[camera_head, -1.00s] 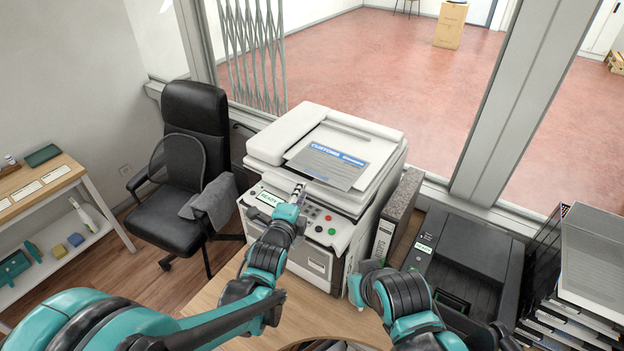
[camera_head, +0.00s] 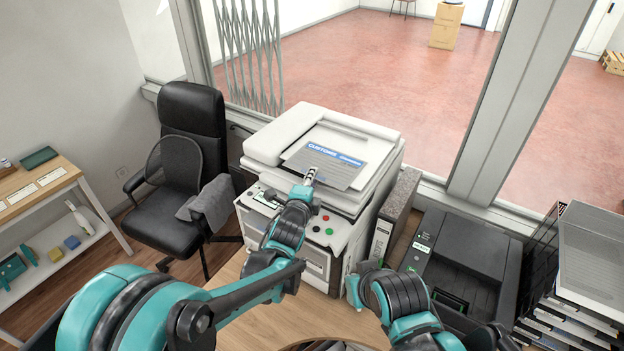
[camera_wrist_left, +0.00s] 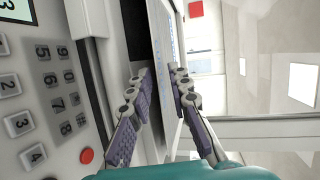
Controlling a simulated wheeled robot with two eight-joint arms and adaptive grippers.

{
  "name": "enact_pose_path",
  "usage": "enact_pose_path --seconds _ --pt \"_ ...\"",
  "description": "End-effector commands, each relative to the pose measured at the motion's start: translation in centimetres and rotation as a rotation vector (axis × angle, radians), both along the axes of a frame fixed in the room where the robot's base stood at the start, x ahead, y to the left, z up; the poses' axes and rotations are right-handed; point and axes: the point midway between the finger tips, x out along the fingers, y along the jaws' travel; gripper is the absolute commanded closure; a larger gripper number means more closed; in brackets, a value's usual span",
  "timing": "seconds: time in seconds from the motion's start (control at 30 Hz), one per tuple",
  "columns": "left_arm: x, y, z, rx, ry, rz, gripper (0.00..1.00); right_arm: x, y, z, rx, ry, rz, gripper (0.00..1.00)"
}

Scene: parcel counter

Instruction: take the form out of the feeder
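The form (camera_head: 326,167) is a grey sheet with a blue "CUSTOMS" heading, lying on the feeder (camera_head: 355,131) on top of the white copier. My left gripper (camera_head: 310,175) is at the form's front edge in the head view. In the left wrist view my left gripper (camera_wrist_left: 161,80) has its two fingers apart, with the form's edge (camera_wrist_left: 170,32) showing between and beyond them. I cannot tell whether either finger touches it. My right arm is low in the middle of the head view, in front of the copier; its fingers cannot be made out.
The copier's keypad (camera_wrist_left: 52,90) and red button are close beside my left gripper. A speckled grey binder (camera_head: 397,210) stands right of the copier, then a black printer (camera_head: 465,250) and stacked trays (camera_head: 590,265). A black chair (camera_head: 190,150) stands left.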

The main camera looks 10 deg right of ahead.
Motion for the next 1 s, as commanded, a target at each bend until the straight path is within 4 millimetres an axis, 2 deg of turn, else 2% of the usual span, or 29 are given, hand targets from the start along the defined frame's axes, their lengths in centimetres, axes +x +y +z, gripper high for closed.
enact_pose_path --seconds 0.03,0.1,0.4,0.73,1.0 --pt "0.0 0.0 0.0 0.0 0.0 0.0 0.84 0.0 0.0 0.0 0.0 0.0 0.0 1.0" --pt "0.0 0.0 0.0 0.0 0.0 0.0 1.0 0.0 0.0 0.0 0.0 0.0 0.0 1.0" --pt "-0.1 0.1 0.0 0.0 0.001 0.0 1.0 0.0 0.0 0.0 0.0 0.0 0.0 1.0" --pt "-2.4 2.5 0.3 0.0 0.001 0.001 1.0 0.0 0.0 -0.2 0.0 0.0 0.0 1.0" --pt "-2.7 2.8 0.4 0.0 0.001 0.0 1.0 0.0 0.0 -0.2 0.0 0.0 0.0 1.0"
